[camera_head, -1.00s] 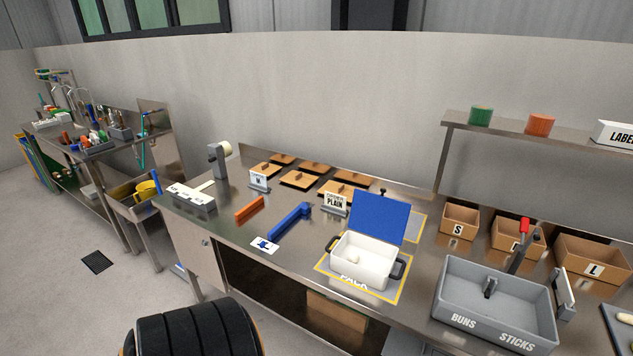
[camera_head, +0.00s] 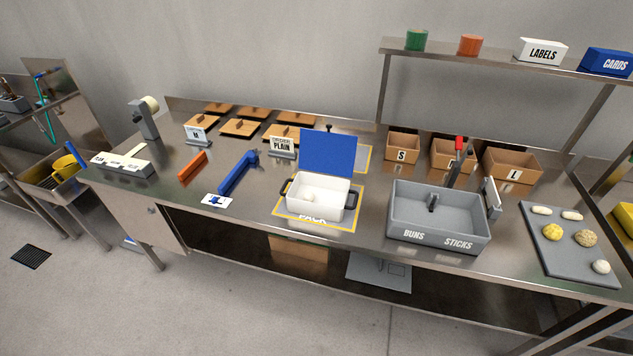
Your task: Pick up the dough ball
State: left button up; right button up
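A plain white dough ball (camera_head: 601,267) lies at the front right corner of a grey tray (camera_head: 555,268) on the right of the counter. A yellow ball (camera_head: 551,232) and a speckled ball (camera_head: 586,238) lie behind it on the same tray. Another small pale ball (camera_head: 309,197) lies inside the open white box (camera_head: 333,206) with the raised blue lid (camera_head: 328,153). I cannot tell from the picture which ball the task means. Neither of my grippers is in view.
A grey divided bin (camera_head: 408,220) marked BUNS and STICKS stands left of the tray. Cardboard boxes (camera_head: 403,146) stand behind it. A shelf (camera_head: 500,58) overhangs the back right. The floor in front is clear.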

aim_at(600, 266)
jog(key=z, duration=1.95)
